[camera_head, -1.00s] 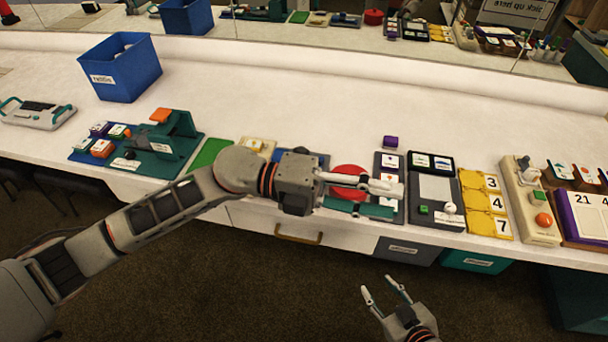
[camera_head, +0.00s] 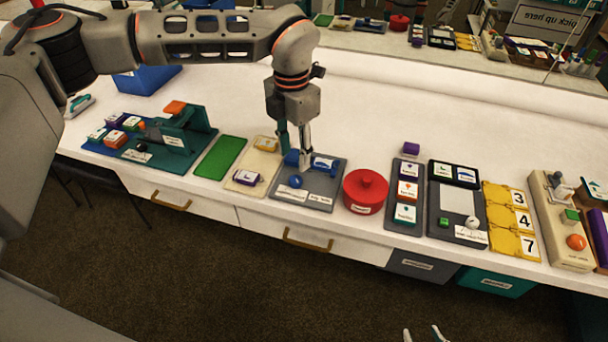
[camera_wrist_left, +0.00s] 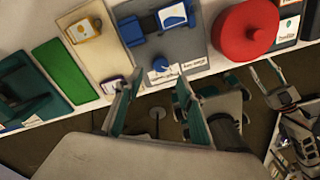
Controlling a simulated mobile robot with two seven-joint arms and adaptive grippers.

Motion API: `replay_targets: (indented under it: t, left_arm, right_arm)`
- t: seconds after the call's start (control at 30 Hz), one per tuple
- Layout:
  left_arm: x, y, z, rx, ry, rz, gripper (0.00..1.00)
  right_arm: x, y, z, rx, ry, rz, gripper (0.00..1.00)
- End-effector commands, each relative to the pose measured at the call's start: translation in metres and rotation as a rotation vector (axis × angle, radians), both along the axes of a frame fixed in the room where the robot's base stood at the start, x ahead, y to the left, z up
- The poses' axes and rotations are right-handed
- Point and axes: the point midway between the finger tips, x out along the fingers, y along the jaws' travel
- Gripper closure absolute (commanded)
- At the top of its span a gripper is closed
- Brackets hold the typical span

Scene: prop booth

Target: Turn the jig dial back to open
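The jig is probably the grey board (camera_head: 325,197) with blue parts and small white labels, whose print is too small to read. It holds a round blue knob (camera_head: 295,181) near its front edge and a blue block (camera_head: 324,165) behind. Contact with the blue parts cannot be told. My right gripper (camera_head: 422,334) shows only its separated fingertips at the bottom edge.
A cream board (camera_head: 246,184) and green mat (camera_head: 220,158) lie left of the grey board. A red round lidded pot (camera_head: 365,192) stands close on its right. More boards follow to the right. White counter (camera_head: 420,115) behind is clear.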

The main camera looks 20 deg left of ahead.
Motion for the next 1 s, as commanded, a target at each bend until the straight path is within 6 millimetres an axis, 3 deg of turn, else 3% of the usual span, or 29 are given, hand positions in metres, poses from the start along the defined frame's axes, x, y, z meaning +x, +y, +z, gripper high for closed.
replay_targets:
  t: [0.3, 0.5, 0.87, 1.0]
  left_arm:
    - [-0.002, -0.001, -0.048, -0.002, 0.005, -0.001, 0.61]
    - [-0.001, -0.002, -0.069, -0.003, 0.004, -0.002, 0.61]
    - [-0.001, -0.002, -0.075, -0.003, 0.002, -0.002, 0.61]
    - [-0.001, -0.002, -0.075, -0.003, 0.002, -0.002, 0.93]
  right_arm:
    - [-0.001, 0.000, -0.005, -0.003, 0.002, 0.001, 0.61]
    - [0.001, 0.000, -0.006, -0.006, 0.000, 0.003, 0.61]
    - [0.003, -0.001, -0.003, -0.007, -0.005, 0.001, 0.61]
    - [0.003, -0.001, -0.004, -0.007, -0.005, 0.001, 0.61]
